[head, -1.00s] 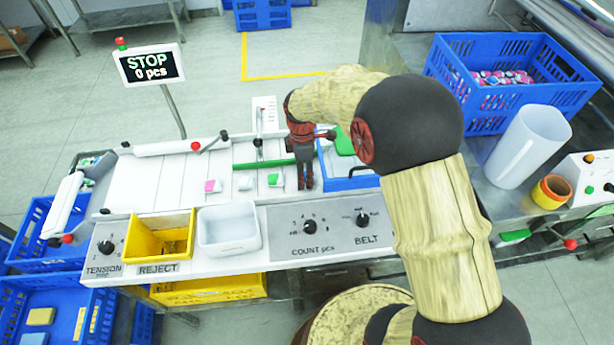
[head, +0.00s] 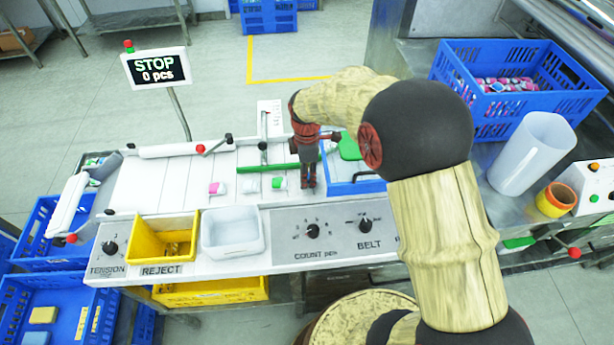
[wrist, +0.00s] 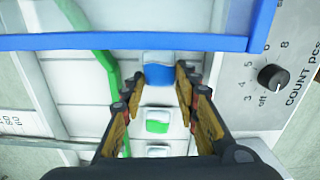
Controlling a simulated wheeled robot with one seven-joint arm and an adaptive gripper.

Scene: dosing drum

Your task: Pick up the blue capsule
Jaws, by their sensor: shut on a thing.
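The blue capsule (wrist: 159,72), with a white part, is between my fingertips in the wrist view, just beside the blue rail. My gripper (wrist: 158,78) is shut on it, low over the white belt (head: 165,185). In the head view my gripper (head: 308,186) points down at the right end of the capsule row and hides the blue capsule. A green and white capsule (head: 279,183) lies just left of it and also shows in the wrist view (wrist: 158,122).
A pale capsule (head: 249,186) and a pink one (head: 216,188) lie farther left. A blue frame (head: 357,187) stands close on the right, and a green bar (head: 268,167) runs behind. The yellow reject bin (head: 163,238) and a white tray (head: 233,232) are in front.

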